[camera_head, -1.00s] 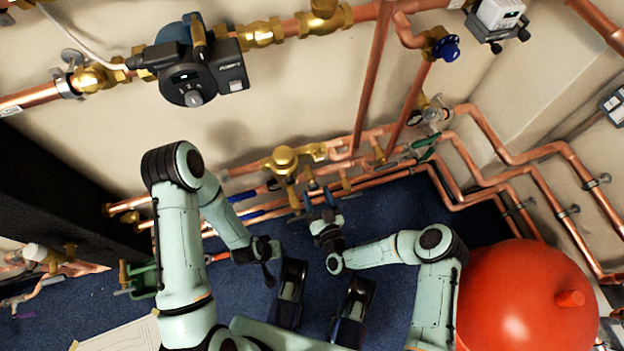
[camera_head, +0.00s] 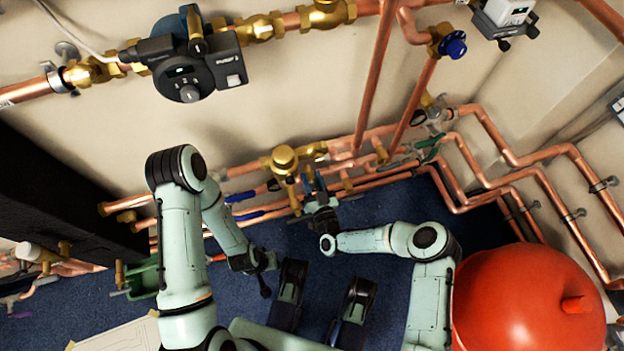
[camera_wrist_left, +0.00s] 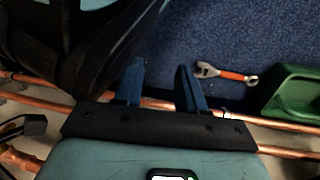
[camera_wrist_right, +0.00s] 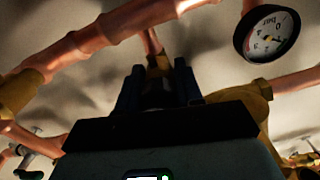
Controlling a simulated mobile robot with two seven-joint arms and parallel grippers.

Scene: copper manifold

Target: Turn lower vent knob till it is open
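A brass valve group with a round cap (camera_head: 284,158) sits on the copper pipes low on the wall. My right gripper (camera_head: 314,199) is just below and right of it, pointing at the pipes. In the right wrist view its fingers (camera_wrist_right: 157,85) stand apart, with a small brass fitting (camera_wrist_right: 157,64) in line with the gap between them. This may be the lower vent knob; dark shadow hides whether the fingers touch it. My left gripper (camera_head: 265,266) hangs above the blue floor, away from the valves. Its fingers (camera_wrist_left: 160,82) are apart with nothing between them.
A pressure gauge (camera_wrist_right: 267,34) is close by at the right wrist view's upper right. Copper pipes run around the right gripper. A red tank (camera_head: 525,305) stands at the right. An orange-handled wrench (camera_wrist_left: 225,73) and a green box (camera_wrist_left: 293,95) lie on the floor (camera_wrist_left: 230,30).

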